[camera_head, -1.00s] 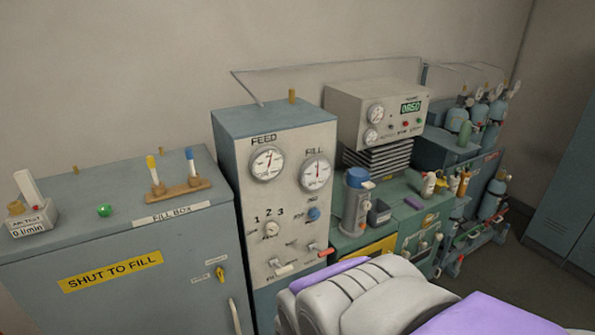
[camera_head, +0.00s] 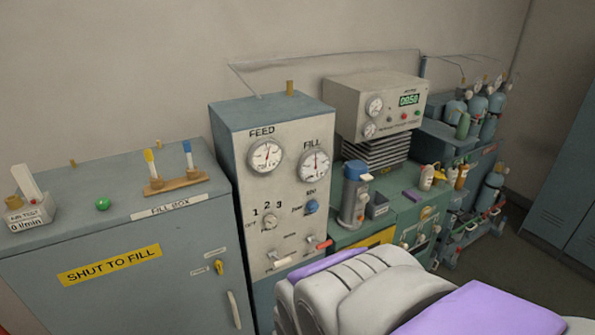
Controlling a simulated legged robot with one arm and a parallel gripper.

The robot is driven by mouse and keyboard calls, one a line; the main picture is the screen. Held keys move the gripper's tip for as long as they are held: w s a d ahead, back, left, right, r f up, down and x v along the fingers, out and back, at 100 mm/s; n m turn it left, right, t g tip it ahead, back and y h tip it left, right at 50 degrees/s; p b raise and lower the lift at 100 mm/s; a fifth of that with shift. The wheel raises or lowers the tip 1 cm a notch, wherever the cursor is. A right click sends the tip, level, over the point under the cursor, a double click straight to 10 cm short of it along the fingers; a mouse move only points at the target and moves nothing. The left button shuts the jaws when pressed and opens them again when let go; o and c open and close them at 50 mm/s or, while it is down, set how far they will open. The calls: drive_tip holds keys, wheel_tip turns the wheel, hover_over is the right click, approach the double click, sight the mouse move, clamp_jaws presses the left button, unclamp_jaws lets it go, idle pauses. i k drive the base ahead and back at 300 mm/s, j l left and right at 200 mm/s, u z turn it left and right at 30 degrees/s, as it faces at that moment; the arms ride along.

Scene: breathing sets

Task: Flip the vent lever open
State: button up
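The grey control panel (camera_head: 238,160) stands in the middle of the view, with a FEED gauge (camera_head: 265,155) and a FILL gauge (camera_head: 314,165). Low on its face are a lever with a white grip (camera_head: 283,262) and a lever with a red grip (camera_head: 323,245). Both stick out to the right. Their small labels are too blurred to read, so I cannot tell which is the vent lever. A blue knob (camera_head: 311,206) and a selector marked 1 2 3 (camera_head: 268,222) sit above them. My gripper is not in view; my white and purple body fills the bottom right.
The fill box (camera_head: 110,225) stands at left, with a yellow latch (camera_head: 219,267) and a pale handle (camera_head: 233,309). A green bench (camera_head: 408,212) at right carries a blue-topped canister (camera_head: 355,195) and bottles. Gas cylinders (camera_head: 493,180) stand farther right. Some floor shows by the lockers (camera_head: 560,215).

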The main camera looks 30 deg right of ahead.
sight(321, 244)
drive_tip(key=z, duration=0.9)
drive_tip(key=i+l+z, duration=0.15)
drive_tip(key=i+l, duration=0.25)
drive_tip(key=i, duration=0.05)
